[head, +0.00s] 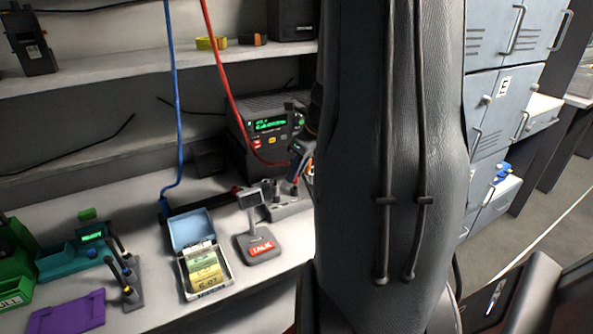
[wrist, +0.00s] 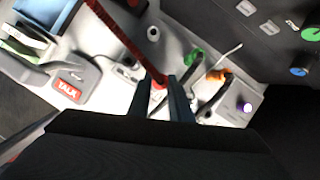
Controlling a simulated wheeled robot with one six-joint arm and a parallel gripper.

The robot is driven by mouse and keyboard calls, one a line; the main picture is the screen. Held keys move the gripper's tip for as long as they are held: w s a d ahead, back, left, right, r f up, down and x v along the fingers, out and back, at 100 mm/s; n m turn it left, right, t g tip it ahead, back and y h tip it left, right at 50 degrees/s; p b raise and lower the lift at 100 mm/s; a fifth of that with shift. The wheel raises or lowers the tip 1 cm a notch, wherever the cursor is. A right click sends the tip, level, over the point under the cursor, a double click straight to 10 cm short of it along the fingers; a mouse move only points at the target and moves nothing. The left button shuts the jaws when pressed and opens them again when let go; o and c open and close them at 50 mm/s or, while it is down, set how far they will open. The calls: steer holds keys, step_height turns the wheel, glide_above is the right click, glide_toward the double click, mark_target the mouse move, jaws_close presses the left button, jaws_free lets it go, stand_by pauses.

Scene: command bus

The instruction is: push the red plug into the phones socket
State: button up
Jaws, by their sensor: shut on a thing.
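My gripper (wrist: 164,82) shows in the wrist view, its two dark fingers shut on the red plug (wrist: 158,84). Only a little of the plug shows between the fingertips. The red cable (wrist: 128,43) runs from it to the upper left; in the head view the red cable (head: 228,86) hangs from above and ends near the radio set. A black radio set (head: 270,128) with a green display stands at the back of the desk; part of a dark panel with knobs (wrist: 279,32) fills the wrist view's upper right. I cannot make out the phones socket. My arm hides much of the desk's right side.
A desk microphone with a red TALK label (head: 261,248) stands in front of the radio set. A small stand (head: 290,208) is beside it. An open card box (head: 205,284) and a blue cable (head: 174,100) are to the left. A purple folder (head: 68,313) lies at front left.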

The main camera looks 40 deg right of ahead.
steer(key=shift+f, duration=1.15)
stand_by(1.5)
steer(key=o, duration=0.9)
steer(key=shift+r, duration=0.1)
step_height(320, 180, up, 8)
steer(key=p, duration=0.9)
stand_by(0.3)
